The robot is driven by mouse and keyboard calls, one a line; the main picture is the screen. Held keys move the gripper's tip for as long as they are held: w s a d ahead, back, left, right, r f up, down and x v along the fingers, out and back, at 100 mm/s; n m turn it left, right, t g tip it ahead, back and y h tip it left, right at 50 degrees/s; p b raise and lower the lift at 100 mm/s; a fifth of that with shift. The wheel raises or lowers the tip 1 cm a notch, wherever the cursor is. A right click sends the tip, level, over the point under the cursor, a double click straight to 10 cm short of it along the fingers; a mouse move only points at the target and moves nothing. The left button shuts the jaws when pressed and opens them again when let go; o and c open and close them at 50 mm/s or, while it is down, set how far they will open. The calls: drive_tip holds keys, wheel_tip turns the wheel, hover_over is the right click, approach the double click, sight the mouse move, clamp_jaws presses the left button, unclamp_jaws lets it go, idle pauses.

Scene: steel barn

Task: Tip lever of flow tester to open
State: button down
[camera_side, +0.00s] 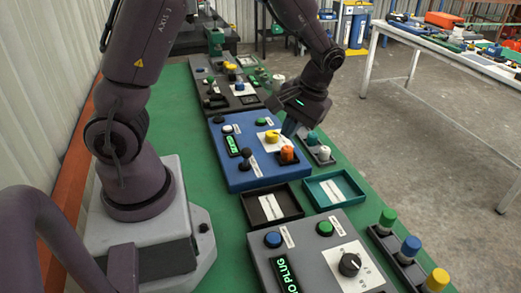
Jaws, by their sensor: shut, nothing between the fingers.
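My gripper (290,129) is shut and empty, pointing down over the right part of a blue panel box (236,178), close to its yellow and orange knobs. The blue box carries a green-lit display (232,145) and a small black ball-ended lever (246,153), to the left of my gripper and apart from it. The labels are too small to read, so I cannot tell for sure that this box is the flow tester. Whether my fingertips touch a knob is also unclear.
A black tray (249,211) and a teal tray (311,199) lie before the blue box. A grey box (257,249) reading "NO PLUG" is nearest. A dark panel box (219,107) stands behind. Coloured plugs (410,248) stand in a rack at the green bench's right edge.

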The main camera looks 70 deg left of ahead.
sight(246, 158)
drive_tip(key=s+a+f+n, duration=0.1)
drive_tip(key=a+f, duration=0.1)
drive_tip(key=f, duration=0.1)
drive_tip(key=s+a+f+n, duration=0.1)
drive_tip(key=f, duration=0.2)
drive_tip(key=s+a+f+n, duration=0.1)
drive_tip(key=a+f, duration=0.1)
drive_tip(key=f, duration=0.1)
drive_tip(key=shift+s+a+f+n+y, duration=0.2)
drive_tip(key=shift+s+a+n+y, duration=0.1)
drive_tip(key=shift+s+n, duration=0.1)
drive_tip(key=shift+s+a, duration=0.3)
drive_tip(key=shift+s, duration=0.15)
drive_tip(key=shift+a, duration=0.1)
drive_tip(key=shift+a+r+h, duration=0.15)
drive_tip(key=shift+a+h, duration=0.05)
drive_tip(key=shift+h, duration=0.2)
